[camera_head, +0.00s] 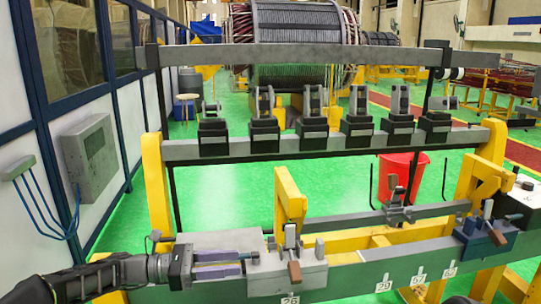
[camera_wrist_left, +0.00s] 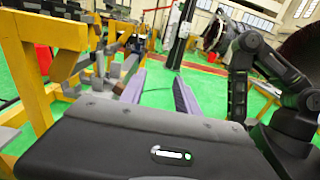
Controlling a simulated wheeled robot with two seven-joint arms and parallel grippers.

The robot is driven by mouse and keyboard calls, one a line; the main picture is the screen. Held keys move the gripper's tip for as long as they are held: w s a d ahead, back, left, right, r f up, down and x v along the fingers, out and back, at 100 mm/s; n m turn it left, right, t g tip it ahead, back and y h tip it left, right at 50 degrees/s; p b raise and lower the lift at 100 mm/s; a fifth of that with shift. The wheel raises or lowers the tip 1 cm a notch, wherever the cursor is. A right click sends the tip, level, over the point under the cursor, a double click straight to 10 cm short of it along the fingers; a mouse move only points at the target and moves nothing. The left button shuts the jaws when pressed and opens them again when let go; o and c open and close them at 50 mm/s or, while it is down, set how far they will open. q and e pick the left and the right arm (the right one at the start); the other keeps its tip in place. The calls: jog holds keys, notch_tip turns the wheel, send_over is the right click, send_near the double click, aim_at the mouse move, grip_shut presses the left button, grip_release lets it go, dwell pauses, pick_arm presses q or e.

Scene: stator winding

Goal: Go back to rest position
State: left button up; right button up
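My left gripper (camera_head: 218,264) comes in from the lower left and lies low over the green front beam. In the left wrist view its two purple fingers (camera_wrist_left: 160,92) stand apart with green floor showing between them, so it is open and looks empty. In the head view the fingertips are close beside a grey clamp block (camera_head: 284,272) with a brown handle. I cannot tell whether they touch it. My right gripper does not show in the head view. A black jointed arm (camera_wrist_left: 248,62) shows at the right of the left wrist view, but I make out no fingers on it.
A yellow frame (camera_head: 290,200) and a grey rail with several clamps (camera_head: 310,134) stand behind. A blue clamp (camera_head: 485,238) sits at the beam's right. A red bucket (camera_head: 402,175) and a large stator (camera_head: 298,45) are farther back. A panelled wall (camera_head: 95,155) bounds the left.

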pick_arm(q)
notch_tip(320, 180, down, 16)
jog(key=w+a+m+t+y, duration=0.1)
jog(key=w+m+t+y, duration=0.1)
jog(key=y, duration=0.4)
jog(key=s+f+m+g+y, duration=0.15)
jog(key=s+f, duration=0.25)
jog(key=f, duration=0.4)
jog(key=s+f+m+y, duration=0.3)
jog(key=f, duration=0.4)
jog(key=s+f+m+y, duration=0.3)
jog(key=s+f+m, duration=0.3)
jog(key=s+f, duration=0.4)
jog(key=s+d+f+m+g, duration=0.1)
jog(key=s+d+m, duration=0.1)
jog(key=s, duration=0.7)
jog(key=s+d+f+m+g, duration=0.1)
jog(key=s+m, duration=0.2)
jog(key=s, duration=0.5)
jog(key=shift+s+d+f+m+g, duration=0.35)
jog(key=shift+s+f, duration=0.05)
